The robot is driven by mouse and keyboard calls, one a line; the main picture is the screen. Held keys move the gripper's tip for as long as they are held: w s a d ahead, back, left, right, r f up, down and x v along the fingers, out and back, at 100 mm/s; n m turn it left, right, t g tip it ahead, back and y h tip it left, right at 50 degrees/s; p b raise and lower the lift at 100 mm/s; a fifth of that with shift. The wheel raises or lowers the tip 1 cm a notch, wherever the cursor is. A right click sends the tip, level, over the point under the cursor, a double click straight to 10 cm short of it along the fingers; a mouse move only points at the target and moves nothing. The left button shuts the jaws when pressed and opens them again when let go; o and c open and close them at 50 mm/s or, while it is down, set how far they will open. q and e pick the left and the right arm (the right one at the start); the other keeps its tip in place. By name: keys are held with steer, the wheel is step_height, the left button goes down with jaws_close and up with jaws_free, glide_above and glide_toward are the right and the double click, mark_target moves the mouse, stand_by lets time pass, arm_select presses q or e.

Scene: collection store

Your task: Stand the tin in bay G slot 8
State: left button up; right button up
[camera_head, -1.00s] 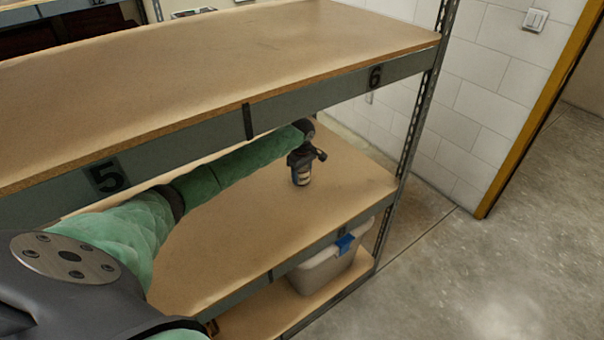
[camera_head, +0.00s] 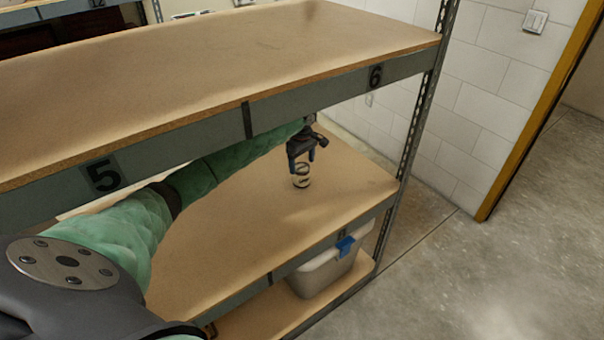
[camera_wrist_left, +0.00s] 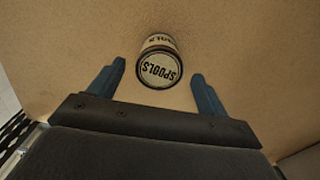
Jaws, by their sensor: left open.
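The tin (camera_head: 302,176) stands upright on the middle shelf board, toward its right end. In the left wrist view the tin (camera_wrist_left: 160,66) shows its round lid, lettered "SPOOLS". My left gripper (camera_head: 301,158) is open above the tin, its fingers pointing down. In the left wrist view the open left gripper (camera_wrist_left: 160,72) has one blue finger to each side of the tin, both apart from it. The middle shelf (camera_head: 240,225) bears the tin; the number on its front edge is too small to read. My right gripper is not in view.
The upper shelf (camera_head: 230,60) with labels 5 and 6 hangs over my left arm. A metal post (camera_head: 418,130) stands right of the tin. A pale bin (camera_head: 322,272) with blue tape sits on the shelf below. The middle shelf around the tin is clear.

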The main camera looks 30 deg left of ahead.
arm_select(q)
steer(key=shift+r+b, duration=0.35)
steer(key=shift+r, duration=2.4)
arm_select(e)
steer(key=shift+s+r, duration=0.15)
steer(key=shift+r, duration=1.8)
